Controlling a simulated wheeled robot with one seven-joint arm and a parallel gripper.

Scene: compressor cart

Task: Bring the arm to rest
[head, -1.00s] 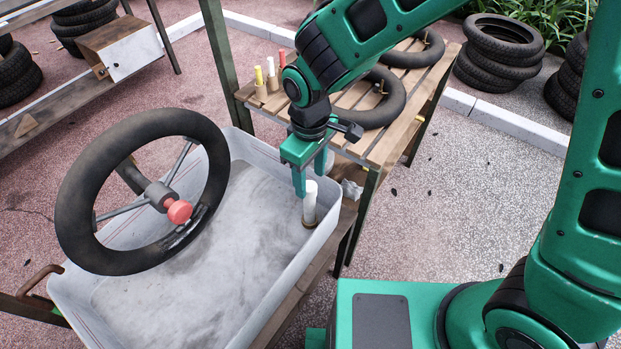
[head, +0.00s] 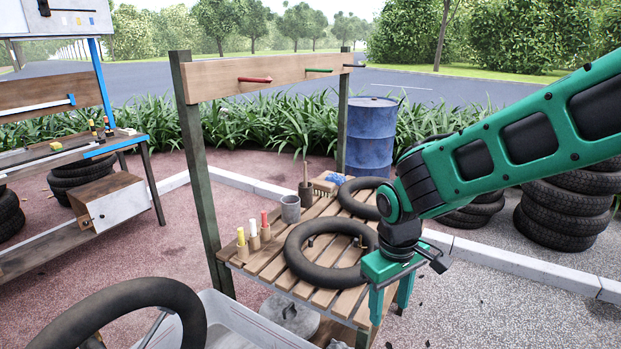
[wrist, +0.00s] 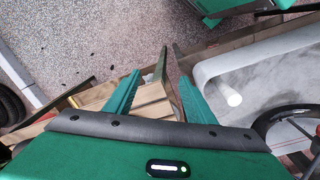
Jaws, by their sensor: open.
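My gripper (head: 390,306) is at the right front corner of the slatted wooden table (head: 262,262), pointing down. Its two green fingers are apart with nothing seen between them. In the wrist view my gripper (wrist: 160,82) also shows spread fingers, with the table's edge boards and a dark post beyond them. My green arm reaches in from the right of the head view, bent down at the wrist.
Inner tubes (head: 312,268) lie on the table, close left of my gripper. Speckled ground (head: 490,300) lies open at right.

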